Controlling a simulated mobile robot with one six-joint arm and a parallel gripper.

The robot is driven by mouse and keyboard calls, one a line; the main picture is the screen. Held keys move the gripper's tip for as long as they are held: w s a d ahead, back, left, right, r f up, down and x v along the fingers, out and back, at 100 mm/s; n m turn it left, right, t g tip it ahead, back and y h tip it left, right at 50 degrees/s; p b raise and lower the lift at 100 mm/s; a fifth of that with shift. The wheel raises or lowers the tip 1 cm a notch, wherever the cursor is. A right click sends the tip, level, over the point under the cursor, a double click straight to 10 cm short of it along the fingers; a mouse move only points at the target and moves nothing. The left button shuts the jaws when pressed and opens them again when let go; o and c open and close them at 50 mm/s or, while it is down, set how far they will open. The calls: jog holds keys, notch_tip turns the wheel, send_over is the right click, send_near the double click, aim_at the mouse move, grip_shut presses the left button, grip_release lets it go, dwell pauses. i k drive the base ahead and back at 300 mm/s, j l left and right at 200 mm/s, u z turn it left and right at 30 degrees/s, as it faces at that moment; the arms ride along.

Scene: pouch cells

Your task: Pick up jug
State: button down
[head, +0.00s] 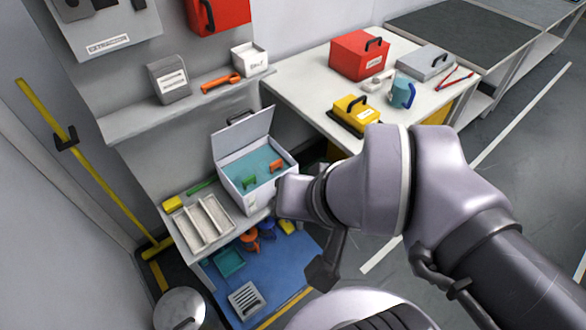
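A light-blue vessel with a darker blue handle (402,93), which looks like the jug, stands upright on the right-hand white table. My gripper (318,240) is at the end of my arm, in the middle of the view, in front of the white box and well to the lower left of the jug. A dark finger-like part points down, and my own wrist hides much of the rest. I cannot tell whether it is open or shut, and I see nothing held in it. Nothing touches the jug except the table.
On the white table (300,88), a red case (360,56), a yellow-black box (352,112), a grey case (425,62) and red pliers (455,79) surround the jug. An open white box (226,150) and a divided tray (204,224) sit on a lower shelf. A metal bucket (180,305) stands lower left.

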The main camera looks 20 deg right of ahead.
aim_at(402, 94)
jog(key=z, duration=1.25)
jog(key=u, duration=1.25)
jog(key=z, duration=1.25)
jog(key=i+l+u, duration=0.1)
jog(key=i+l, duration=0.2)
jog(key=i+l+u, duration=0.1)
jog(key=i+l, duration=0.15)
jog(key=i+l+u, duration=0.1)
jog(key=i+l, duration=0.15)
jog(key=i+l+u, duration=0.1)
jog(key=i+l, duration=0.15)
jog(key=l, duration=0.2)
jog(key=i+l+u, duration=0.1)
jog(key=l, duration=0.25)
jog(key=i+l+u, duration=0.1)
jog(key=i+l, duration=0.25)
jog(key=i+l+u, duration=0.1)
jog(key=l, duration=0.3)
jog(key=i+l+u, duration=0.1)
jog(key=i+l, duration=0.15)
jog(key=l, duration=0.15)
